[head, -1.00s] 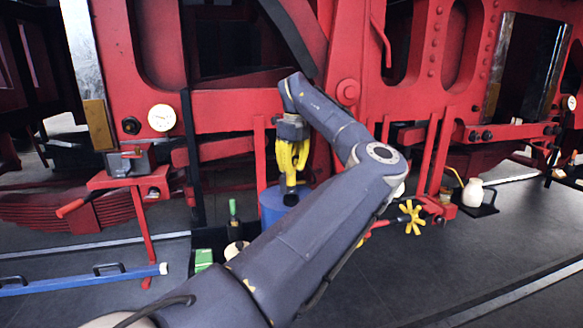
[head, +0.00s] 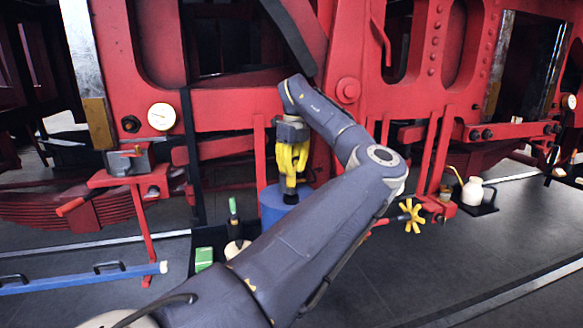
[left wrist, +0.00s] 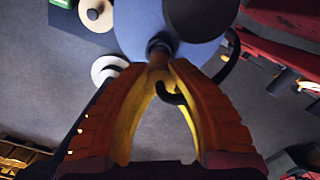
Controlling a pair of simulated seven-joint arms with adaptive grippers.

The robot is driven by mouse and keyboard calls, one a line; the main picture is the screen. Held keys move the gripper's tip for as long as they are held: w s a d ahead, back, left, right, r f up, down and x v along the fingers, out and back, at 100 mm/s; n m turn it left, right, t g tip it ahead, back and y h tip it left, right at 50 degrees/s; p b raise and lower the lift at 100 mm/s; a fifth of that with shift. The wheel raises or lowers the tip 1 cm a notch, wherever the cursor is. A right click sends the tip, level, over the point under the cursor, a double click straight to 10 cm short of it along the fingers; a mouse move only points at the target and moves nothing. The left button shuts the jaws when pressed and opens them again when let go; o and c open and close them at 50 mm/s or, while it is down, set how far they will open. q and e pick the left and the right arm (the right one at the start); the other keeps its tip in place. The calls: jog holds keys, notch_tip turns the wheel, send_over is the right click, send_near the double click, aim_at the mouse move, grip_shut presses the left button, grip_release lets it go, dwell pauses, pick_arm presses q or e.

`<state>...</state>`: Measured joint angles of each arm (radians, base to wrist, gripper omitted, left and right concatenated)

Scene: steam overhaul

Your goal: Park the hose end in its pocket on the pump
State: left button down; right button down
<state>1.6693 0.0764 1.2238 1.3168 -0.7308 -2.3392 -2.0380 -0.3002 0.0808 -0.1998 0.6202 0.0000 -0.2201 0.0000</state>
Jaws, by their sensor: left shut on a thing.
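My left gripper (head: 290,172) has yellow fingers pointing down over the blue pump (head: 271,207), which is partly hidden behind my arm. In the left wrist view my left gripper (left wrist: 160,72) is shut, its fingertips meeting around the hose end, which they mostly hide. A piece of black hose (left wrist: 172,97) curls out between the fingers. A dark round fitting (left wrist: 158,47) at the edge of the blue pump top (left wrist: 140,22) lies right at the fingertips. I cannot tell whether the hose end sits in the pocket. My right gripper is not in view.
A dark tray (head: 207,238) with a green box (head: 204,258) and a green-topped bottle stands left of the pump. A yellow handwheel (head: 412,216) is at right. The red locomotive frame (head: 235,103) rises close behind.

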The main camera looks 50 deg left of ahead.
pick_arm(q)
jog(key=shift+f, duration=1.3)
jog(key=c, duration=1.2)
grip_release()
jog(key=shift+c, duration=0.2)
